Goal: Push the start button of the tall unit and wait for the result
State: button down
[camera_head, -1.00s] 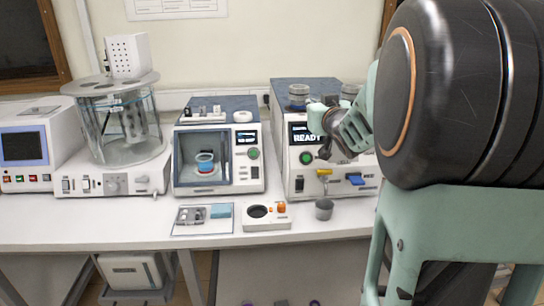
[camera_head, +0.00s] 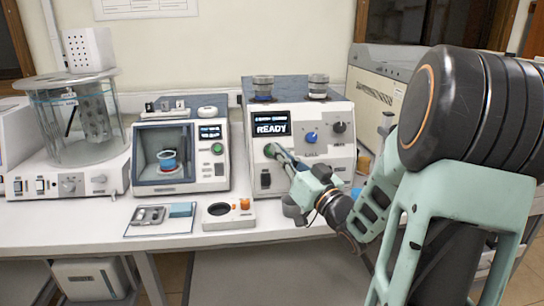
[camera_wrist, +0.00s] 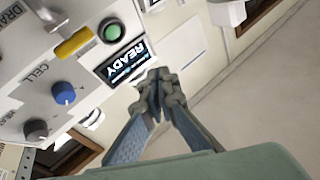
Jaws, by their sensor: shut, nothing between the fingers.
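The tall unit (camera_head: 243,125) stands on the bench in the middle of the head view, its dark display (camera_head: 270,124) reading READY. In the wrist view the display (camera_wrist: 126,61) also reads READY, upside down. The green start button (camera_wrist: 111,31) shows whole in the wrist view, above and left of my gripper (camera_wrist: 160,80).
A shorter unit (camera_head: 212,168) with a window and its own green button stands to the left. Further left is a glass bath (camera_head: 58,130). A small white station (camera_head: 236,222) and a tray (camera_head: 142,229) lie in front. A large beige machine (camera_head: 372,92) stands behind right.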

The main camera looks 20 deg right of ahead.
jog(key=shift+s, duration=0.2)
dwell(0.3)
jog(key=w+d+f+b, duration=0.2)
jog(key=w+f+b, duration=0.1)
jog(key=w, duration=0.4)
jog(key=shift+w+f+b, duration=0.35)
jog(key=shift+f+b, duration=0.05)
jog(key=shift+b, duration=0.05)
jog(key=shift+d, duration=0.1)
dwell(1.1)
jog(key=shift+w+f, duration=0.15)
jog(key=shift+w, duration=0.2)
